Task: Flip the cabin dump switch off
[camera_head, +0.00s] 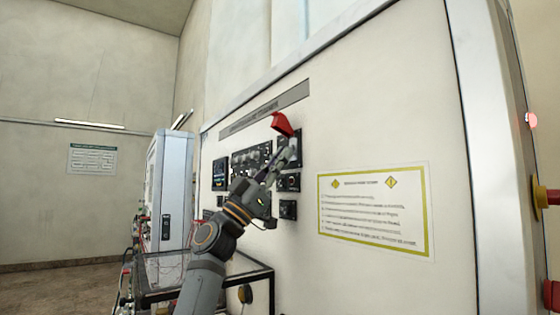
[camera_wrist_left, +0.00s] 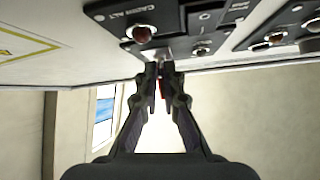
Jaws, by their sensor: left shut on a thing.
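The red guard cover (camera_head: 282,124) stands raised at the upper right of the panel's controls in the head view. My left gripper (camera_head: 286,154) reaches up from below, its fingertips at the panel just under the cover. In the left wrist view, the two fingers (camera_wrist_left: 160,72) are close together at the edge of the black panel. They are shut on the small cabin dump switch, mostly hidden between the tips. A sliver of red shows between the fingers. The switch's position cannot be told. My right gripper is not in view.
Black instrument modules (camera_head: 250,160) sit left of the gripper. A knob under the "CABIN ALT" label (camera_wrist_left: 143,33) is close to the fingertips in the wrist view. A yellow-bordered notice (camera_head: 375,212) is on the right. A dark-framed table (camera_head: 165,292) stands below.

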